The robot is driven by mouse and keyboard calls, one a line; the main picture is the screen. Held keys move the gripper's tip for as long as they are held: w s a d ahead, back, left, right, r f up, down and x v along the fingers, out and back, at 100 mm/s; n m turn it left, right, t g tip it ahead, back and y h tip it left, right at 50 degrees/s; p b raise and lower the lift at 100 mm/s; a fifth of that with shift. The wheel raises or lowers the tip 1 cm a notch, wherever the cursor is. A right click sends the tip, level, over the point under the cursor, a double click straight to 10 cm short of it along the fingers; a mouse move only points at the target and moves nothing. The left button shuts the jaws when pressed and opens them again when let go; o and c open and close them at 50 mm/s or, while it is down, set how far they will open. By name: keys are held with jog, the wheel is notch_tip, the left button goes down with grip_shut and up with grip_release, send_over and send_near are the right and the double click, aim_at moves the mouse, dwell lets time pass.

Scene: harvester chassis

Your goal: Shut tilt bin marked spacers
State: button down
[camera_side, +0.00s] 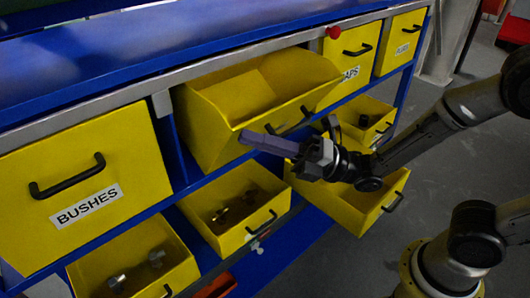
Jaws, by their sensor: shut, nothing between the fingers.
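One yellow tilt bin (240,98) in the upper row hangs tipped open, with its front leaning out and its inside showing. Its black handle (294,122) is on the front face. No label can be read on it, so I cannot confirm the word spacers. My gripper (245,139) is shut and empty. Its long grey-purple fingers point left, in front of the open bin's lower front and just below the handle. I cannot tell whether they touch the bin.
The BUSHES bin (86,188) at left, a bin with a label ending in APS (347,55) and a far right bin (402,42) are shut. Open yellow drawers below, one with metal parts (232,205), stick out beneath the gripper. Grey floor (330,262) lies at front.

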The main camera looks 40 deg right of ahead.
jog(key=w+r+m+h, duration=0.1)
jog(key=w, duration=0.1)
jog(key=w+r+m+h, duration=0.1)
jog(key=w, duration=0.1)
jog(key=w+r+m+h, duration=0.1)
jog(key=w+r+m, duration=0.1)
jog(key=w, duration=0.1)
jog(key=shift+w+g+h, duration=0.1)
jog(key=shift+g+h, duration=0.2)
jog(key=shift+g, duration=0.1)
jog(key=shift+m+g+h, duration=0.3)
jog(key=shift+m, duration=0.2)
jog(key=w, duration=0.2)
jog(key=w+r, duration=0.1)
jog(key=w, duration=0.1)
jog(key=shift+w, duration=0.2)
jog(key=shift+w+d+r, duration=0.1)
jog(key=shift+r, duration=0.05)
